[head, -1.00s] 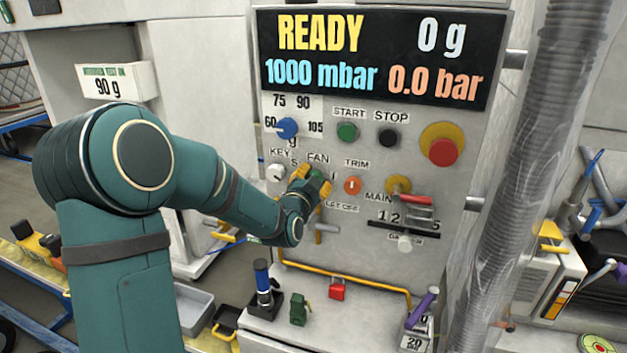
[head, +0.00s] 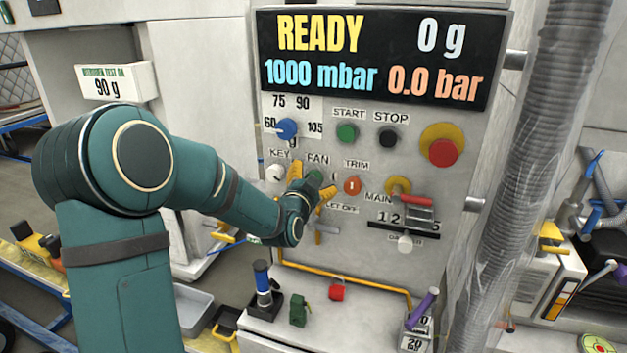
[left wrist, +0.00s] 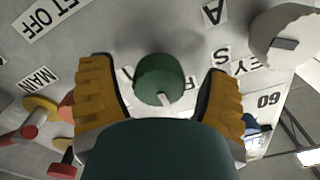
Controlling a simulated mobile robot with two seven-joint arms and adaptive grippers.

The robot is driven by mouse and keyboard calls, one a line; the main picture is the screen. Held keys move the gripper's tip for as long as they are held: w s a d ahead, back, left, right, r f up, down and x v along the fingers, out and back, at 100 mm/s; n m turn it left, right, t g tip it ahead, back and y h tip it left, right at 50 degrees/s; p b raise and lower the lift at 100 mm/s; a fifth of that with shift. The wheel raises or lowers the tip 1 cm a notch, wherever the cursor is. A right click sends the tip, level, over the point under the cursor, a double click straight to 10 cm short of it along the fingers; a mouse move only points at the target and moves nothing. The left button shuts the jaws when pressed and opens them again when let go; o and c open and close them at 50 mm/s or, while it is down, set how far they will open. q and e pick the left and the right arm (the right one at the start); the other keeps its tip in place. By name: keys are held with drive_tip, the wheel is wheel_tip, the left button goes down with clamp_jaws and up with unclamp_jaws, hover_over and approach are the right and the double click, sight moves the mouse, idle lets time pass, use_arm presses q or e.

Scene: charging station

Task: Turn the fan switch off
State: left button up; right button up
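The fan switch (head: 314,176) is a green round knob on the grey panel, under the FAN label. In the left wrist view the fan switch (left wrist: 158,76) shows between my two yellow fingers, with a pale pointer mark towards the bottom of the picture. My left gripper (head: 312,179) is open at the knob, one finger on each side. In the left wrist view my left gripper (left wrist: 156,82) shows visible gaps between both fingers and the knob. Part of the knob and its position labels are hidden by the fingers. My right gripper is not in view.
The white key switch (head: 276,173) is close left of my fingers, and the orange trim knob (head: 352,186) close right. The green start button (head: 347,133) and black stop button (head: 388,138) are above. A yellow pipe (head: 345,280) runs below.

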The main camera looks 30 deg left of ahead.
use_arm(q)
drive_tip(key=shift+s, duration=0.1)
drive_tip(key=v, duration=1.2)
drive_tip(key=shift+f, duration=0.1)
drive_tip(key=d+f+n+g+h, duration=0.1)
drive_tip(key=d+f+g+h, duration=0.2)
drive_tip(key=f, duration=0.5)
drive_tip(key=d+f+n+g+h, duration=0.1)
drive_tip(key=d+f+g, duration=0.1)
drive_tip(key=d+f, duration=0.5)
drive_tip(key=d+f+g+h, duration=0.2)
drive_tip(key=d+f+g, duration=0.1)
drive_tip(key=f, duration=0.6)
drive_tip(key=s+d+f+n+g+h, duration=0.2)
drive_tip(key=s+d+f+g, duration=0.5)
drive_tip(key=s+d+f, duration=0.4)
wheel_tip(320, 180, down, 3)
drive_tip(key=s+n, duration=0.1)
drive_tip(key=s, duration=0.1)
drive_tip(key=shift+s+d+g, duration=0.3)
drive_tip(key=shift+s+d, duration=0.1)
